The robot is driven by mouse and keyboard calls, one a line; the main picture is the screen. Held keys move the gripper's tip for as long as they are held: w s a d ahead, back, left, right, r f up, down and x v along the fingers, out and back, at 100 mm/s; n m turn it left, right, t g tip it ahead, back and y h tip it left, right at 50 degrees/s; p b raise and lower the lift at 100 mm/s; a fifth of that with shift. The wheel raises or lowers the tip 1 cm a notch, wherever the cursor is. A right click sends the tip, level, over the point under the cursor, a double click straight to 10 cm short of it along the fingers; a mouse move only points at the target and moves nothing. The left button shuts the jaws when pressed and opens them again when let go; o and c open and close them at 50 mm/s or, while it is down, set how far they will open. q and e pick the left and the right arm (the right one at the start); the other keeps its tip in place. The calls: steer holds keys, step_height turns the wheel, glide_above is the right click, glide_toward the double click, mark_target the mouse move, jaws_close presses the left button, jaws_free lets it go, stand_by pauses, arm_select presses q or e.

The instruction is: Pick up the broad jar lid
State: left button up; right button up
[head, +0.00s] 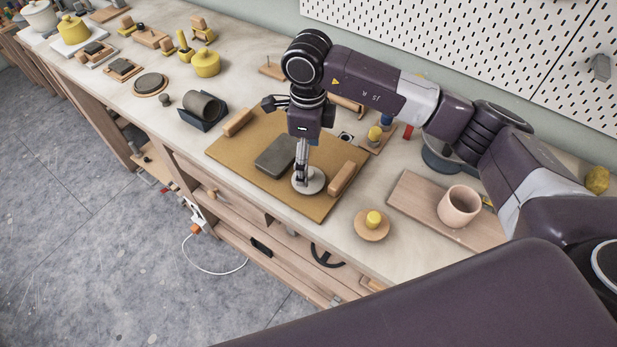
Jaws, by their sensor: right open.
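A pale grey round disc, which looks like the broad jar lid (315,184), lies flat on a tan board (235,158) on the bench. My right gripper (301,177) points straight down over it, with its fingertips at the lid's middle. It is open, and the fingers hide the lid's centre. I cannot tell whether they touch the lid. My left gripper is out of view.
On the board, a dark grey block (274,156) lies just left of the lid and a wooden bar (343,178) just right. A wooden disc with a yellow knob (372,222) and a pinkish cup (459,207) stand further right. A pegboard wall rises behind.

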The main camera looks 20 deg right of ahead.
steer(key=shift+s+f+p, duration=0.15)
steer(key=shift+f+p, duration=0.25)
step_height(320, 180, down, 3)
steer(key=shift+s+f+p, duration=0.1)
steer(key=shift+f+p, duration=0.1)
steer(key=shift+p, duration=0.65)
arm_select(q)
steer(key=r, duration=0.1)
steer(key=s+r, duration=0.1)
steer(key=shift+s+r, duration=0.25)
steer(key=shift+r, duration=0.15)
arm_select(e)
steer(key=shift+f, duration=0.4)
steer(key=shift+c, duration=0.3)
